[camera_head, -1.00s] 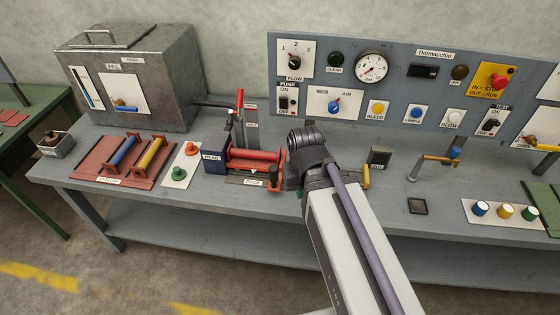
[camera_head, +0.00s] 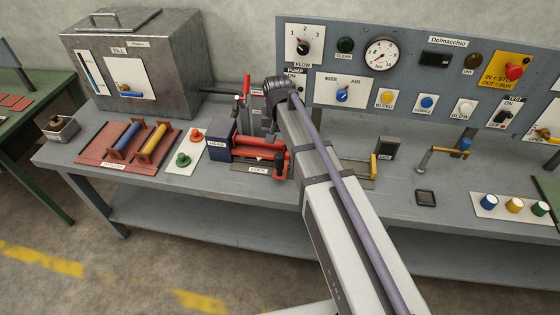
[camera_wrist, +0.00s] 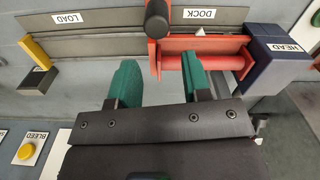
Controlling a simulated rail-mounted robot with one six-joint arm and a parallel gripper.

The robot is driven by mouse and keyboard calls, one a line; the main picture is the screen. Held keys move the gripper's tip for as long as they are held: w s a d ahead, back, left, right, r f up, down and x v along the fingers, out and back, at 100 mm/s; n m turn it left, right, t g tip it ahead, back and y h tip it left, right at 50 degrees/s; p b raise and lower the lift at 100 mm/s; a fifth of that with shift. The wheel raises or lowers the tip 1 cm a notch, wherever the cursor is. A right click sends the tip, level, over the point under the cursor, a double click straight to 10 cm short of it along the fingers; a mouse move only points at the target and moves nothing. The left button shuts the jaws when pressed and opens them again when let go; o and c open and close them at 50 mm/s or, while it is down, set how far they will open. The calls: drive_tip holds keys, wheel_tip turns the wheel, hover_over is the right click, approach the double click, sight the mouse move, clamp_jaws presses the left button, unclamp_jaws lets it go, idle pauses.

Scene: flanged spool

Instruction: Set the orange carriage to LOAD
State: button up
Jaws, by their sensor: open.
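The orange-red carriage (camera_head: 258,151) sits on its rail at the DOCK end, beside the dark blue HEAD block (camera_head: 219,148). In the wrist view the carriage (camera_wrist: 200,52) has a white pointer by the DOCK label (camera_wrist: 199,14). A black knob (camera_wrist: 157,18) stands at the carriage's end toward LOAD. The LOAD label (camera_wrist: 66,19) lies at the rail's other end, near a yellow stop (camera_wrist: 34,50). My gripper (camera_wrist: 160,78) is open, its green fingers either side of the carriage's end plate in the picture; contact cannot be told. My arm hides the fingertips in the head view.
A red-handled lever (camera_head: 246,88) stands behind the carriage. A control panel (camera_head: 420,60) with several buttons and knobs runs along the back. The rail between carriage and yellow stop looks clear.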

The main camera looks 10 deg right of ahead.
sight(279, 155)
drive_tip(key=shift+o, duration=0.8)
drive_tip(key=shift+s, duration=0.4)
drive_tip(key=shift+o, duration=0.6)
drive_tip(key=shift+d+f+b, duration=0.1)
drive_tip(key=shift+f+b, duration=0.1)
drive_tip(key=shift+b, duration=0.1)
wheel_tip(279, 155, down, 11)
drive_tip(key=b, duration=1)
drive_tip(key=shift+r, duration=0.35)
clamp_jaws()
